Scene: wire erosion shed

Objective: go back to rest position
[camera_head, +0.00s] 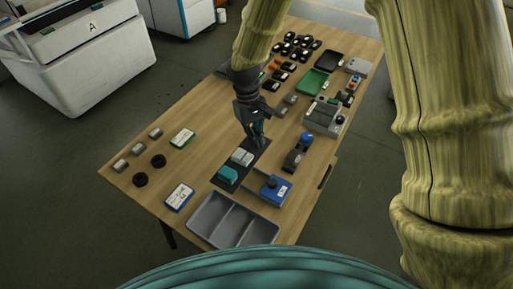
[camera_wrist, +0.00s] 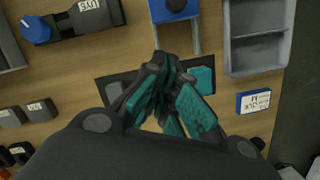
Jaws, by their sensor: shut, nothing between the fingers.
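My gripper (camera_head: 256,130) hangs over the middle of the wooden table (camera_head: 150,196), above the far end of a dark mat. In the wrist view my gripper (camera_wrist: 170,82) has its teal-padded fingers closed together with nothing between them. The dark mat (camera_head: 224,184) carries a teal block (camera_head: 228,174) and a light grey block (camera_head: 242,157). The teal block also shows in the wrist view (camera_wrist: 203,79), beside the fingers and apart from them as far as I can tell.
A grey divided tray (camera_head: 232,222) lies at the near edge. A blue device (camera_head: 273,187) stands right of the mat. A green tray (camera_head: 313,82) and several black parts (camera_head: 297,44) are at the far end. A white machine (camera_head: 85,50) stands off to the left.

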